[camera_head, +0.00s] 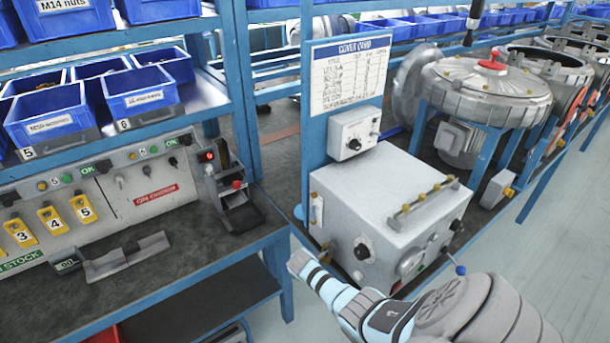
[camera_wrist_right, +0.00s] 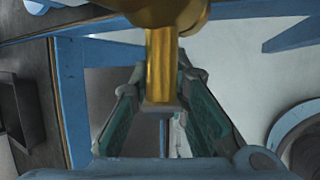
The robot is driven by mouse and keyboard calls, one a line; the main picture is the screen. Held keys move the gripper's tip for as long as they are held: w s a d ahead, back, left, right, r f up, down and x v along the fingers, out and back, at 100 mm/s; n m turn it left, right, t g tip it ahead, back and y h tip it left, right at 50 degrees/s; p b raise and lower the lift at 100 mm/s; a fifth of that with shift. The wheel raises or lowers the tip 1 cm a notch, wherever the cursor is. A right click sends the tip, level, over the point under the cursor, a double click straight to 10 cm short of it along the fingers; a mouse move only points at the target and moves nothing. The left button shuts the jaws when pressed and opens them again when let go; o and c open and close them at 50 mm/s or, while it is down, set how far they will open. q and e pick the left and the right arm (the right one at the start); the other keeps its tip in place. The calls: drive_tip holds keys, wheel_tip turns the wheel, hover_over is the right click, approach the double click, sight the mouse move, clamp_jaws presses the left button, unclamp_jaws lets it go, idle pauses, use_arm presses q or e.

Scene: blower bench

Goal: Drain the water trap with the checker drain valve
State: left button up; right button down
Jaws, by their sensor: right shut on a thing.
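The checker is a light grey box (camera_head: 385,205) on the bench, with knobs, a gauge and a top rail. A small pale trap with orange ends (camera_head: 317,210), likely the water trap, is on its left side. In the right wrist view, a brass body (camera_wrist_right: 165,12) has a brass stem (camera_wrist_right: 161,58), which looks like the drain valve. My right gripper (camera_wrist_right: 163,88) is shut on the stem's end, with green-padded fingers on either side. In the head view my right arm reaches in from the lower right; its fingers cannot be made out there. My left gripper is out of view.
A sign board (camera_head: 348,75) and a small control box (camera_head: 355,132) stand behind the checker. Blue bins (camera_head: 48,112) and a test bench (camera_head: 150,250) are at left. Round blower housings (camera_head: 487,85) are at right. Blue frame bars (camera_wrist_right: 75,95) are close to the gripper.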

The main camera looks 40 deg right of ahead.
drive_tip(key=shift+s+a+f+n+g+y, duration=0.1)
drive_tip(key=shift+s+f+n+g+y, duration=0.1)
drive_tip(key=shift+s+g, duration=0.35)
drive_tip(key=shift+s+f+n+g+y, duration=0.1)
drive_tip(key=shift+s+n+g, duration=0.15)
drive_tip(key=shift+g, duration=0.6)
drive_tip(key=c, duration=1.5)
unclamp_jaws()
drive_tip(key=shift+c, duration=0.2)
drive_tip(key=shift+a+r, duration=0.1)
drive_tip(key=shift+r, duration=0.2)
drive_tip(key=v, duration=1.1)
drive_tip(key=shift+r, duration=0.15)
